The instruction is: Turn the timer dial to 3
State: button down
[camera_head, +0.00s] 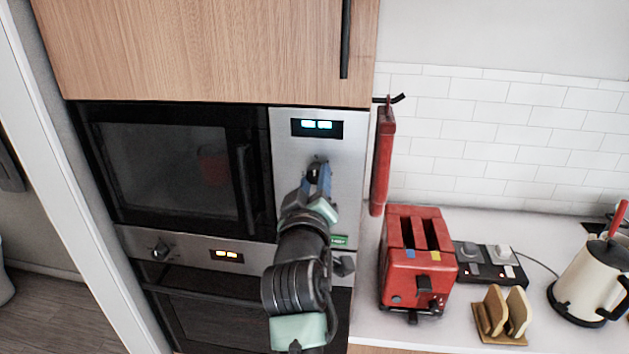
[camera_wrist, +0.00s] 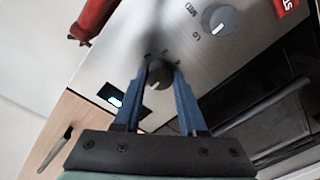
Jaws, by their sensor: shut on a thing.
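The timer dial (camera_head: 314,171) is a small dark round knob on the microwave's steel control panel (camera_head: 350,130), below its lit display. In the wrist view the dial (camera_wrist: 159,78) sits between the blue fingers of my gripper (camera_wrist: 161,70), with a pale pointer mark facing toward the camera. My gripper (camera_head: 317,175) is shut on the dial.
A second, grey knob (camera_wrist: 220,20) with "LO" lettering sits lower on the panel. The microwave door handle (camera_head: 246,190) is left of my gripper. A red hanging object (camera_head: 383,160) is close on the right, above a red toaster (camera_head: 415,260) on the counter.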

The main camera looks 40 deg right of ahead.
jog(key=shift+f+m+b, duration=0.15)
jog(key=shift+m+b, duration=0.15)
jog(key=shift+b, duration=0.2)
jog(key=m+b, duration=0.2)
jog(key=b, duration=0.1)
jog(key=shift+f+m+b, duration=0.15)
jog(key=shift+m+b, duration=0.15)
jog(key=m+b, duration=0.4)
jog(key=b, duration=0.1)
jog(key=shift+a+m, duration=0.1)
jog(key=shift+m, duration=0.3)
jog(key=m+b, duration=0.4)
jog(key=shift+w+m+h, duration=0.1)
jog(key=shift+m+h, duration=0.2)
jog(key=m+b, duration=0.3)
jog(key=m, duration=0.1)
jog(key=shift+m+b, duration=0.35)
jog(key=shift+m, duration=0.05)
jog(key=m+b, duration=0.3)
jog(key=m, duration=0.3)
jog(key=shift+m+h, duration=0.3)
jog(key=shift+m, duration=0.1)
jog(key=m, duration=0.2)
jog(key=shift+r+m+g+b, duration=0.2)
jog(key=shift+m+g+b, duration=0.1)
jog(key=shift+b, duration=0.05)
jog(key=shift+m, duration=2)
